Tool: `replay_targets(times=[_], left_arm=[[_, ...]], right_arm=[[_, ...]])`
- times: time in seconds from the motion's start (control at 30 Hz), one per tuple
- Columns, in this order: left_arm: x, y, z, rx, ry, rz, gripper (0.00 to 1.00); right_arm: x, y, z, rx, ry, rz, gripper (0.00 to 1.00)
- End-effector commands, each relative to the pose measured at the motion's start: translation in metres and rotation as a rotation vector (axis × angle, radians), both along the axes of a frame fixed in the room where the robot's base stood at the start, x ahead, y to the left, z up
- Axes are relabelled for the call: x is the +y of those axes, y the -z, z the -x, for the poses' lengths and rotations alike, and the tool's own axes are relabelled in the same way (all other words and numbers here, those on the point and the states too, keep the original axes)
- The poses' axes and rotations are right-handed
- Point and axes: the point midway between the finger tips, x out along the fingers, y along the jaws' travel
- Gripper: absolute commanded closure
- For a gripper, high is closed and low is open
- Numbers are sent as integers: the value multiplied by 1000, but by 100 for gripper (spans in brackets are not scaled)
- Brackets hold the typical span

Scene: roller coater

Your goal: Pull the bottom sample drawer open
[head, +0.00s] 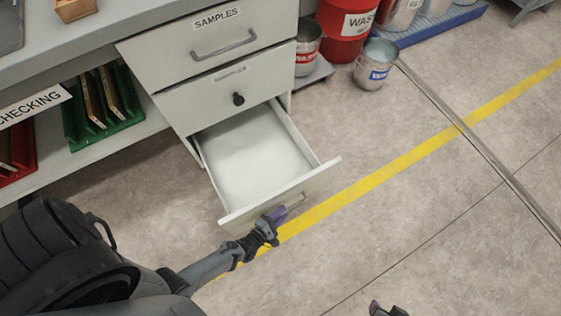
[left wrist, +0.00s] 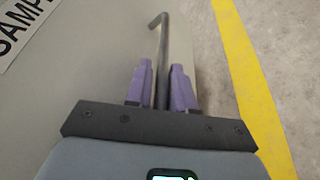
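The bottom sample drawer (head: 250,165) stands pulled far out of the grey cabinet in the head view, and its pale inside looks empty. Its bar handle (head: 297,202) is on the front panel, partly covered by my left gripper (head: 275,215). In the left wrist view the handle bar (left wrist: 163,45) runs between the two purple fingers of my left gripper (left wrist: 162,85). The fingers sit close on both sides of the bar and look shut on it. Only a tip of my right gripper (head: 383,308) shows at the bottom edge, away from the drawer; its opening cannot be judged.
Above are a closed drawer with a round knob (head: 238,98) and a closed top drawer labelled SAMPLES (head: 220,45). A metal can (head: 376,65) and a red waste bin (head: 345,28) stand at the back.

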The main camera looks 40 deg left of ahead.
Motion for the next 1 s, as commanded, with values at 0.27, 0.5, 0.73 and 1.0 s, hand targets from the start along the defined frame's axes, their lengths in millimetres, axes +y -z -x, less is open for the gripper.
replay_targets(times=[0.27, 0.5, 0.73, 1.0], left_arm=[[1, -8, 28, 4, -1, 1, 77], [3, -17, 68, 3, -1, 1, 77], [4, -22, 96, 1, 0, 0, 77], [4, -23, 105, -1, -1, 0, 77]], right_arm=[[-2, -14, 0, 0, -4, 7, 57], [-2, -29, 0, 0, -4, 8, 57], [-2, -37, 0, 0, -3, 6, 57], [-1, -39, 0, 0, 0, 1, 57]])
